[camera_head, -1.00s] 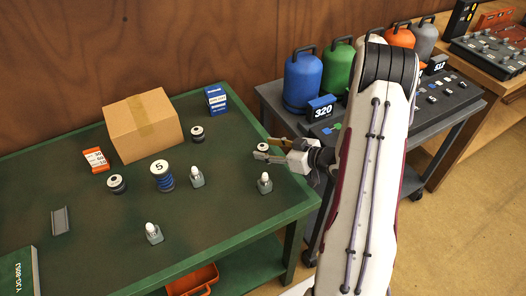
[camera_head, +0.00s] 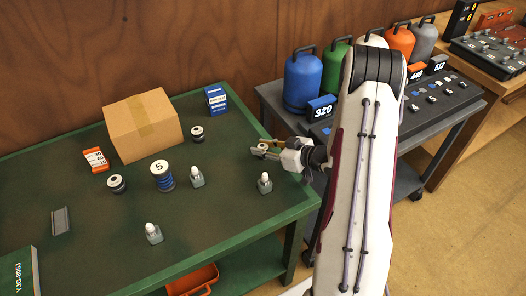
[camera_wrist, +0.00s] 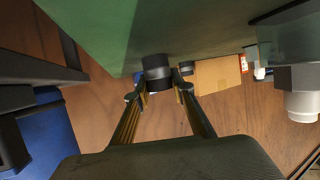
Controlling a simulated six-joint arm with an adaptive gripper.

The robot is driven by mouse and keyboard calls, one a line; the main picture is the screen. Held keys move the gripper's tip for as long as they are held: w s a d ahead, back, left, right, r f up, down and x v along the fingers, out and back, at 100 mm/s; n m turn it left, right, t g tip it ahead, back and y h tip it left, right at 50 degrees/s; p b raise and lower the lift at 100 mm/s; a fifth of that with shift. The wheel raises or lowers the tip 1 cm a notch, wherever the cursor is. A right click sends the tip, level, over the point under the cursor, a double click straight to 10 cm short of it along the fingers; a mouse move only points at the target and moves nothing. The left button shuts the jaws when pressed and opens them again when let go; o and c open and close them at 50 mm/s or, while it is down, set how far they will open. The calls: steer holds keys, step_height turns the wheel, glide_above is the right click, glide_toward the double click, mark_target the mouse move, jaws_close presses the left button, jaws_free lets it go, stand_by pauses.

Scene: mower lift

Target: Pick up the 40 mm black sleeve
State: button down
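Three short black sleeves with pale tops stand on the green table. One black sleeve (camera_head: 262,148) is near the right edge, between the fingers of my gripper (camera_head: 263,147). In the wrist view this black sleeve (camera_wrist: 157,73) is between the two fingertips of my gripper (camera_wrist: 160,88), which look spread on either side of it. I cannot clearly see contact. A second black sleeve (camera_head: 197,133) stands further back left, and a third sleeve (camera_head: 117,183) stands at the left. No size marking is readable on them.
A cardboard box (camera_head: 143,125), a blue box (camera_head: 216,99), a spool marked 5 (camera_head: 162,177) and several small bottles, one (camera_head: 265,183) close in front of my gripper, stand on the table. A grey cart (camera_head: 440,115) with gas bottles is at the right.

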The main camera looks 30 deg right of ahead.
mark_target(263, 147)
steer(key=shift+r, duration=0.15)
steer(key=shift+r, duration=4.9)
